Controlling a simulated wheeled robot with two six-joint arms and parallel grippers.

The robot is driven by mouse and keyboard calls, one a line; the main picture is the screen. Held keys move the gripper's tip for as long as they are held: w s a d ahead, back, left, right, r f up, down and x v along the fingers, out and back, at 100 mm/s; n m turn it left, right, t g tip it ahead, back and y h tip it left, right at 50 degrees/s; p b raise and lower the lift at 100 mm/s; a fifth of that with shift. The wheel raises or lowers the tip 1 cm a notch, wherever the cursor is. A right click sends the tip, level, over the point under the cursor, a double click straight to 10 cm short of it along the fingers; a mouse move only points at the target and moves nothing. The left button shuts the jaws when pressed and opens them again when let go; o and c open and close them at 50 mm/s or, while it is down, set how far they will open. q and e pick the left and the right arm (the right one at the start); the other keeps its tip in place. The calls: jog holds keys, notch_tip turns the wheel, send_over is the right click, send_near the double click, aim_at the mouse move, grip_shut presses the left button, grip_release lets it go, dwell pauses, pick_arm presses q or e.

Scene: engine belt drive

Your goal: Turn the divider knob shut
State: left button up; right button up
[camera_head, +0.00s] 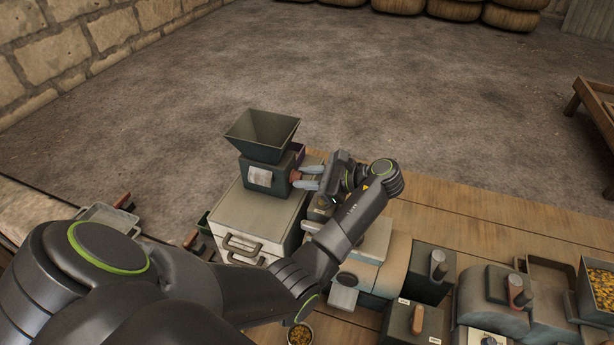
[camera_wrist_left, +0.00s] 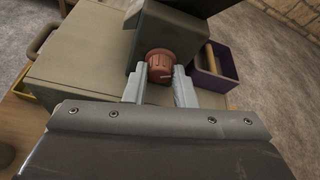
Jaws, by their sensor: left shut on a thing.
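The divider knob (camera_wrist_left: 160,66) is a reddish-brown ribbed knob on the side of a dark green hopper machine (camera_head: 262,137). In the head view the knob (camera_head: 295,176) is small and partly covered by my fingers. My left gripper (camera_head: 297,180) reaches it from the right, with the fingers pointing left. In the left wrist view the left gripper's two fingertips (camera_wrist_left: 158,75) stand on either side of the knob, shut on it. A pale mark shows on the knob's face; its exact turn is hard to read. My right gripper is not in view.
The hopper machine stands on a pale box (camera_head: 250,218) with handles. A purple open tray (camera_wrist_left: 213,70) with a wooden handle sits beside the machine. Several machines with knobs crowd the bench at the lower right. The wooden tabletop (camera_head: 480,212) behind them is bare.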

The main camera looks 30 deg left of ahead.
pick_arm(q)
jog(key=shift+s+r+n+t+p, duration=0.15)
jog(key=shift+n+t+p, duration=0.25)
jog(key=shift+n+p, duration=0.2)
jog(key=shift+n+t+y, duration=0.3)
jog(key=shift+n, duration=0.2)
jog(key=shift+s+f+n+t+y, duration=0.1)
jog(key=shift+f+n+t+y, duration=0.3)
jog(key=shift+n+t, duration=0.45)
jog(key=shift+s+n+t+y+b, duration=0.1)
jog(key=shift+n+t+y+b, duration=0.25)
jog(key=shift+n+b, duration=0.8)
jog(key=shift+n+t+y+b, duration=0.2)
jog(key=shift+n+y+b, duration=0.25)
jog(key=shift+n+b, duration=0.6)
jog(key=shift+n, duration=0.25)
